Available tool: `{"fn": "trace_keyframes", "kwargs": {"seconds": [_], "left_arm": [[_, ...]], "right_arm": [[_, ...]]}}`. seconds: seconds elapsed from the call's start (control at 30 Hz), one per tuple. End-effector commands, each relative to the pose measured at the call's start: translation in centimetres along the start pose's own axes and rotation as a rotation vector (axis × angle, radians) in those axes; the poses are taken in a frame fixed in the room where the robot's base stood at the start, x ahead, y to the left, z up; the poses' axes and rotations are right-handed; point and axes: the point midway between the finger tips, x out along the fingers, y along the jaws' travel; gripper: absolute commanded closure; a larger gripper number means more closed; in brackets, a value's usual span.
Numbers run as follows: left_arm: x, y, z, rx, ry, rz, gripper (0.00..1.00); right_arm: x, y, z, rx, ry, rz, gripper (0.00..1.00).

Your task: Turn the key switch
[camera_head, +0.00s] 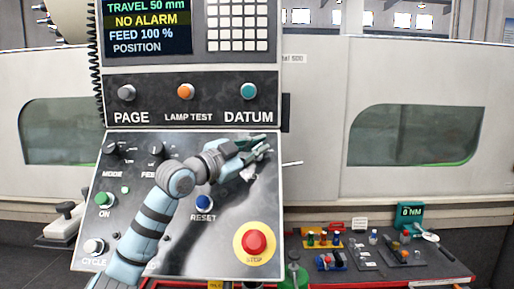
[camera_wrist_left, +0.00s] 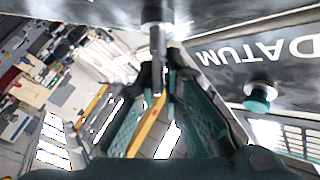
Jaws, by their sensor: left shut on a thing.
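The key switch shows in the left wrist view as a round metal collar (camera_wrist_left: 157,14) on the dark panel, with a narrow grey key (camera_wrist_left: 157,45) standing out from it. My left gripper (camera_wrist_left: 160,78) is shut on this key, its dark fingertips on either side of it. In the head view my left gripper (camera_head: 260,148) is at the upper right of the sloped lower panel (camera_head: 130,222), below the DATUM button (camera_head: 248,91). The gripper hides the key switch there, and I cannot read its turned position. My right gripper is not in view.
The lower panel also holds MODE (camera_head: 111,147) and FEED (camera_head: 157,148) knobs, a blue RESET button (camera_head: 204,202) and a red STOP button (camera_head: 255,242) on yellow. A red bench (camera_head: 440,269) with tools stands at lower right. The DATUM button is close beside the gripper in the wrist view.

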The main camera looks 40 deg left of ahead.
Motion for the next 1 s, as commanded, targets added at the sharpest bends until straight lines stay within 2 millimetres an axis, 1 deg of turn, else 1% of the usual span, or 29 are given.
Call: {"fn": "trace_keyframes", "kwargs": {"seconds": [0.03,0.3,0.8,0.83,0.9,0.93,1.0], "left_arm": [[0.05,0.16,0.28,0.005,-0.007,0.027,1.0],[0.07,0.35,0.29,0.05,-0.006,0.112,1.0],[0.09,0.51,0.37,0.059,-0.008,0.132,1.0],[0.09,0.52,0.38,0.059,-0.008,0.132,0.87],[0.09,0.49,0.35,0.059,-0.007,0.131,0.76],[0.09,0.46,0.32,0.06,-0.007,0.13,0.73],[0.07,0.4,0.27,0.061,-0.006,0.128,0.73]], "right_arm": [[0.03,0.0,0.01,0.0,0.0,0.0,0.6],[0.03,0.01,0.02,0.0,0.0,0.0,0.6],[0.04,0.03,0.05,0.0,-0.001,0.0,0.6],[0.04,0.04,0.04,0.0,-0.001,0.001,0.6],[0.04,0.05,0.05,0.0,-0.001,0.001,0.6],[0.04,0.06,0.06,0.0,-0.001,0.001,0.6],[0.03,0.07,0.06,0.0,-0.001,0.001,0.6]]}}
